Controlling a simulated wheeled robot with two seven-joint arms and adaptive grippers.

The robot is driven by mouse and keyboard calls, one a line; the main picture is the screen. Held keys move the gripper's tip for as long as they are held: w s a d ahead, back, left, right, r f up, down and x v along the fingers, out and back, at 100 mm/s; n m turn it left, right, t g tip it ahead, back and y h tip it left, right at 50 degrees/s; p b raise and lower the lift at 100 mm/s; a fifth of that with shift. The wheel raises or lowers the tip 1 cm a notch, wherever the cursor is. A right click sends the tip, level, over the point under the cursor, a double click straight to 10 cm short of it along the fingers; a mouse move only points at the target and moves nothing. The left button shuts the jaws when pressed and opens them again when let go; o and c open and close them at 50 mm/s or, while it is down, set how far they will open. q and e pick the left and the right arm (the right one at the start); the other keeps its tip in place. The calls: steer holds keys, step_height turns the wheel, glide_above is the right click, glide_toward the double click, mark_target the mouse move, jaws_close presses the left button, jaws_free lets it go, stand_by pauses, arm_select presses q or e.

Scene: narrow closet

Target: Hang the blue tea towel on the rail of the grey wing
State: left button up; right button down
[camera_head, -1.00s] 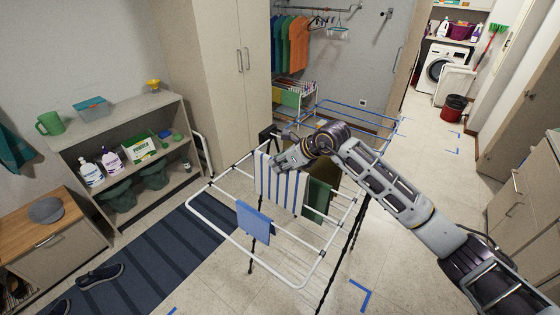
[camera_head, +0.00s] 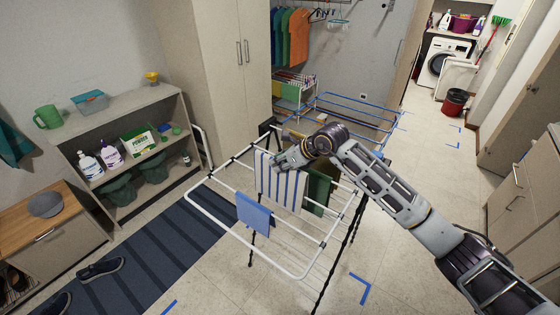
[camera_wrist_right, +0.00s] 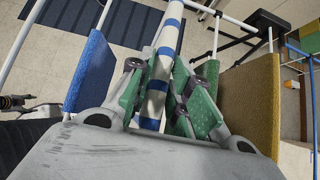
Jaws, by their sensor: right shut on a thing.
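My right gripper (camera_head: 277,162) is shut on the top of a blue-and-white striped towel (camera_head: 284,188) above the drying rack. In the right wrist view its green fingers (camera_wrist_right: 163,92) pinch the striped towel (camera_wrist_right: 168,38), seen nearly edge-on. The towel hangs down; I cannot tell whether it touches a rail. A plain blue cloth (camera_head: 254,213) hangs on the rack's pale front wing (camera_head: 212,215), left of the striped towel; it also shows in the wrist view (camera_wrist_right: 92,72).
A dark green cloth (camera_head: 318,192) hangs close beside the striped towel. An ochre cloth (camera_wrist_right: 248,105) hangs right of my fingers. A blue-railed wing (camera_head: 350,105) extends at the back. A shelf (camera_head: 125,198) stands left, beyond a dark striped rug (camera_head: 165,255).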

mark_target(307, 173)
steer(key=shift+f+b, duration=2.05)
steer(key=shift+f, duration=2.7)
steer(key=c, duration=1.2)
jaws_free()
steer(key=shift+c, duration=0.2)
steer(key=shift+v, duration=5.95)
